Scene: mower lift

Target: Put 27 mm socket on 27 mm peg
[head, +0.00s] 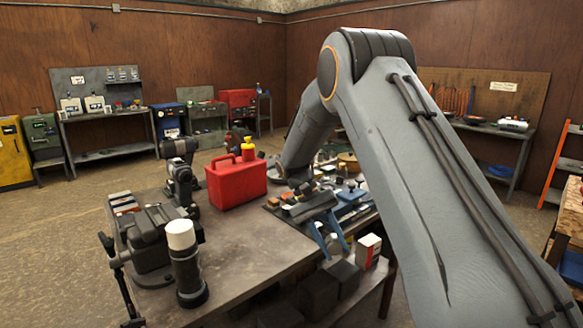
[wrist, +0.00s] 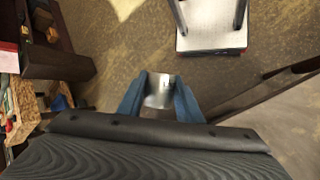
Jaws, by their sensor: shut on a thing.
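My gripper (wrist: 160,103) shows two blue fingers in the wrist view, shut on a shiny metal piece that looks like the socket (wrist: 159,88). Its size marking cannot be read. In the head view my gripper (head: 334,246) points down near the right edge of the workbench. The held piece is too small to make out clearly there. I cannot pick out the 27 mm peg in either view. Small parts (head: 350,193) lie behind my gripper on the bench, partly hidden by my arm.
The workbench (head: 240,250) carries a red fuel can (head: 236,182), a dark vise-like tool (head: 150,240) and a white-capped canister (head: 186,265). A red and white box (head: 367,251) sits below the right edge. Bare floor shows beneath my gripper in the wrist view.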

